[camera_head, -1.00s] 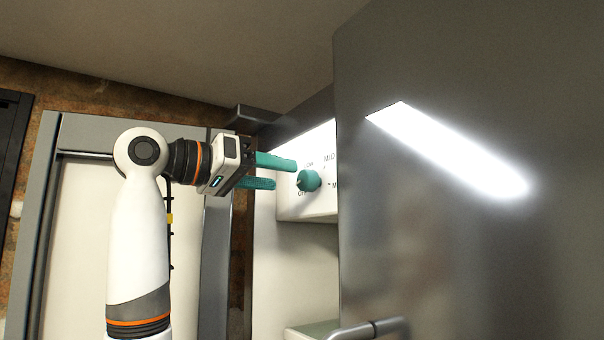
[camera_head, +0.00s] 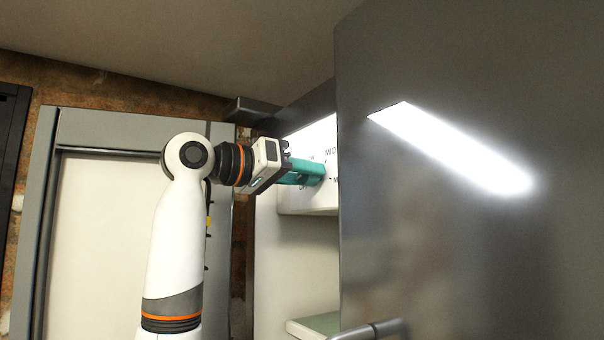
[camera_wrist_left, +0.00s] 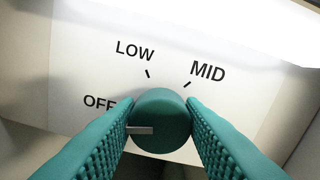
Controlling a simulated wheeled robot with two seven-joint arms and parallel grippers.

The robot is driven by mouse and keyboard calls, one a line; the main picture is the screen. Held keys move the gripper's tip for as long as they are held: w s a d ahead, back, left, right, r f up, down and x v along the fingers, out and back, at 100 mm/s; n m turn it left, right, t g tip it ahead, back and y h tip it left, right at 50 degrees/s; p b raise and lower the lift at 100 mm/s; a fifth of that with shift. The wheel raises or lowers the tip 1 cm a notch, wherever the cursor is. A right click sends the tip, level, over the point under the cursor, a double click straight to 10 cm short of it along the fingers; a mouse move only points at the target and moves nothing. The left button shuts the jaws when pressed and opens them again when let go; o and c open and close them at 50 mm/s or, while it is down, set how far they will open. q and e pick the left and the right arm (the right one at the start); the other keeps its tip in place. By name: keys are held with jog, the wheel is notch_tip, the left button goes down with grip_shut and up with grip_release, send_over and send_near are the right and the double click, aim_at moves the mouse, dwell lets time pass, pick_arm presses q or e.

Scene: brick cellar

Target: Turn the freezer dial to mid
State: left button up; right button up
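The freezer dial (camera_wrist_left: 161,121) is a round teal knob on a white panel (camera_wrist_left: 75,70) in the left wrist view. Its light pointer bar points left, a little below the OFF label. LOW is printed at upper left of it and MID (camera_wrist_left: 207,71) at upper right. My left gripper (camera_head: 318,172) reaches into the freezer at the panel. In the wrist view, its teal fingers (camera_wrist_left: 160,112) are on both sides of the dial and appear to touch it. In the head view the fingers hide most of the dial. My right gripper is not in view.
A large grey metal door (camera_head: 440,240) with a bar handle (camera_head: 370,331) stands open close to the right of my left gripper. A shelf (camera_head: 315,324) shows below the panel. A grey-framed white door (camera_head: 100,220) and brick wall are behind my left arm.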

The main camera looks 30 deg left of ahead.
pick_arm(q)
jog(key=shift+m, duration=0.3)
jog(key=shift+d+f+m+p, duration=0.1)
jog(key=shift+m+p, duration=3.95)
jog(key=shift+m, duration=2.75)
jog(key=shift+d+f+m+p, duration=0.1)
jog(key=shift+m+p, duration=3.95)
jog(key=shift+m, duration=2.75)
jog(key=shift+f, duration=0.1)
